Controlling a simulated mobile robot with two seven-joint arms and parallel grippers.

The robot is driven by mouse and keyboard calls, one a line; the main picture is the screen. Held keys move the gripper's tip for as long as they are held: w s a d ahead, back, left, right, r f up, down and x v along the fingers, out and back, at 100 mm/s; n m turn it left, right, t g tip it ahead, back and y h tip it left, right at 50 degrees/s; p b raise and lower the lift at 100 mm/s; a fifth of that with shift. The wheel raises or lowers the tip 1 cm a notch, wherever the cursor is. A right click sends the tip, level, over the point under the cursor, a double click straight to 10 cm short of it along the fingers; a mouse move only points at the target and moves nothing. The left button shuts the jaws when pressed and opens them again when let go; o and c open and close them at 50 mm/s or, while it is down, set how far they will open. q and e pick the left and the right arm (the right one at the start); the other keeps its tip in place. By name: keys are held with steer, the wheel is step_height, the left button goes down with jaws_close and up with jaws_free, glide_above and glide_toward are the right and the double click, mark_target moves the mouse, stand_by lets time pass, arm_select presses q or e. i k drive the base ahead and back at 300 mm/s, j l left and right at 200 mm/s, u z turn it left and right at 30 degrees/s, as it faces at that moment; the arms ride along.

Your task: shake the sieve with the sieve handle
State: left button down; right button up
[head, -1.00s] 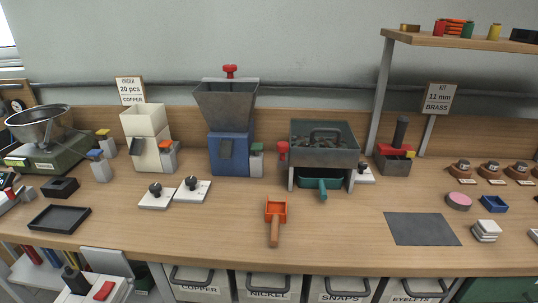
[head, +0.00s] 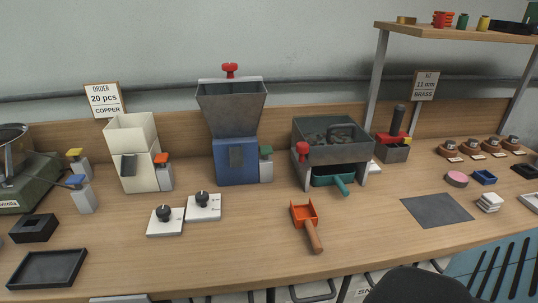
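The sieve (head: 345,153) is a grey metal box on legs, standing upright on the bench right of centre. A dark arched handle (head: 343,127) shows at its top, over dark contents inside the box; I take it to be the sieve handle. A red knob (head: 303,150) is at the sieve's left front. A teal drawer or tray (head: 335,180) with a teal grip is under the box. Neither of my grippers is in view, and nothing touches the sieve.
An orange scoop (head: 306,217) lies in front of the sieve. A blue machine with a grey hopper (head: 236,160) stands to its left. A block with a black post and red part (head: 393,147) stands close to its right. A dark rounded shape (head: 420,287) is at the bottom edge.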

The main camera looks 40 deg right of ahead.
mark_target(300, 150)
steer(key=z, duration=1.95)
steer(key=j, duration=0.1)
